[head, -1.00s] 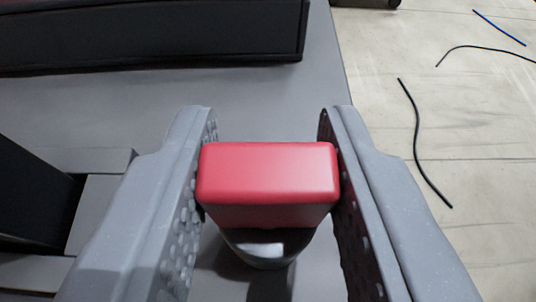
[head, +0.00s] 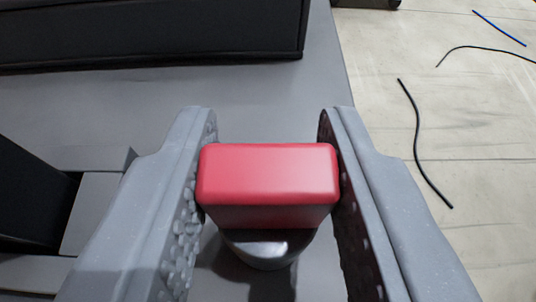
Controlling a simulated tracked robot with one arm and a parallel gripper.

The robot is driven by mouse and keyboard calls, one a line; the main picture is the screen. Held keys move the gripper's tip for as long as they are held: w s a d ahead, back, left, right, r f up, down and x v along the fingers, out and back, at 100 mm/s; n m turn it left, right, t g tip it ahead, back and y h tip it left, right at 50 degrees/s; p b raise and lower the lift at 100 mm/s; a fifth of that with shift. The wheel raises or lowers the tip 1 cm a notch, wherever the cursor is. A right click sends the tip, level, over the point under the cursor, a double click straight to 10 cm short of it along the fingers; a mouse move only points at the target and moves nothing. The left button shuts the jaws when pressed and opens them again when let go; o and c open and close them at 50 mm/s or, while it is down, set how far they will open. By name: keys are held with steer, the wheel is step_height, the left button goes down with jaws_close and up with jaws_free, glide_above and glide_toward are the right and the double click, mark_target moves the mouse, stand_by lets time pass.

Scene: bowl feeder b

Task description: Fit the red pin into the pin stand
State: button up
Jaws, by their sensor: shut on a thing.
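The red pin (head: 268,173) shows its red block-shaped head in the middle of the head view. My gripper (head: 268,180) is shut on it, with one grey studded finger against each side. A rounded grey metallic piece (head: 266,252) shows just below the red head. I cannot tell whether it is the pin's lower part or part of the pin stand. The pin's lower end is hidden, and I cannot make out the pin stand for certain.
A long black box (head: 150,30) lies at the back left on the grey surface (head: 270,95). Another dark block in a grey frame (head: 90,215) stands at the left. The pale floor (head: 470,130) at the right has several thin cables (head: 416,140).

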steer(key=shift+f, duration=0.1)
steer(key=o, duration=1.2)
steer(key=shift+c, duration=0.2)
steer(key=shift+s, duration=0.1)
steer(key=b+v, duration=0.4)
steer(key=v, duration=0.9)
steer(key=shift+s+b, duration=0.2)
steer(key=shift+b, duration=0.1)
